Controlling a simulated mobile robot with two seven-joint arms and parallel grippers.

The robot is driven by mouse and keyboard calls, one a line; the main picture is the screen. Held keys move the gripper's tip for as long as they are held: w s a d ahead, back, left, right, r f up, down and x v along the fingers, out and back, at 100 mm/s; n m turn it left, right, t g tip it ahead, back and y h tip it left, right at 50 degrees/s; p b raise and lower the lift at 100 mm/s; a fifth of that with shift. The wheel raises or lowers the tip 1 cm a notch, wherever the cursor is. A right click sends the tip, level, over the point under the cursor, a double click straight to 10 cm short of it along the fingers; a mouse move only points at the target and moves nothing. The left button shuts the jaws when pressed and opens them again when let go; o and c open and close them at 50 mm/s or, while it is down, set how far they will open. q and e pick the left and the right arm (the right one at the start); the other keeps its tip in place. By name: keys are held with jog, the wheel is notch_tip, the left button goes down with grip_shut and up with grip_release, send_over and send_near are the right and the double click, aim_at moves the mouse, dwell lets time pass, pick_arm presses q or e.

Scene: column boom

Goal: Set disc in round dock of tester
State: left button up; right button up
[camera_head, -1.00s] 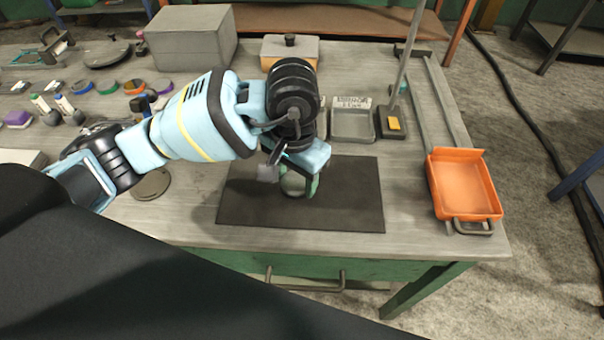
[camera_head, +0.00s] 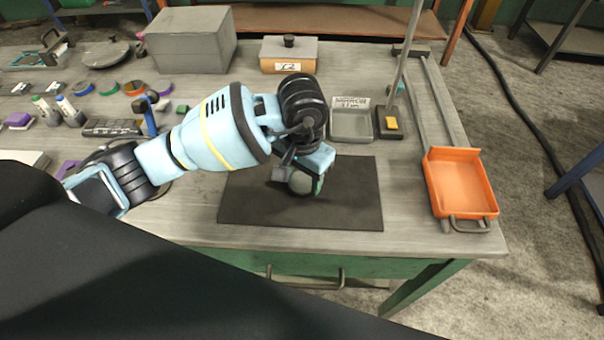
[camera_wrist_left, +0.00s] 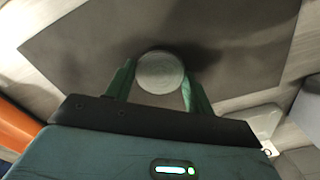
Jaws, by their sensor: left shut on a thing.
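My left gripper (camera_head: 301,181) is shut on a pale round disc (camera_wrist_left: 160,72). In the left wrist view the disc sits between the two green fingers, one on each side. In the head view the gripper hangs over the dark mat (camera_head: 350,205), with the disc partly hidden by the fingers. I cannot tell how high above the mat the disc is. I cannot pick out the tester or its round dock with certainty. My right gripper is not in view.
An orange tray (camera_head: 461,185) stands at the right table edge. Behind the mat are a grey labelled dish (camera_head: 351,125) and a pole on a dark base (camera_head: 389,130). A grey box (camera_head: 190,40) stands at the back. Small coloured items crowd the left. The mat's right side is clear.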

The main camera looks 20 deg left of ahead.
aim_at(302, 181)
pick_arm(q)
jog(key=shift+f, duration=0.1)
jog(key=o, duration=0.8)
jog(key=shift+f, duration=0.15)
jog(key=shift+c, duration=0.2)
jog(key=o, duration=0.5)
jog(key=shift+c, duration=0.2)
jog(key=shift+o, duration=0.5)
notch_tip(302, 181, up, 13)
jog(key=shift+f, duration=0.2)
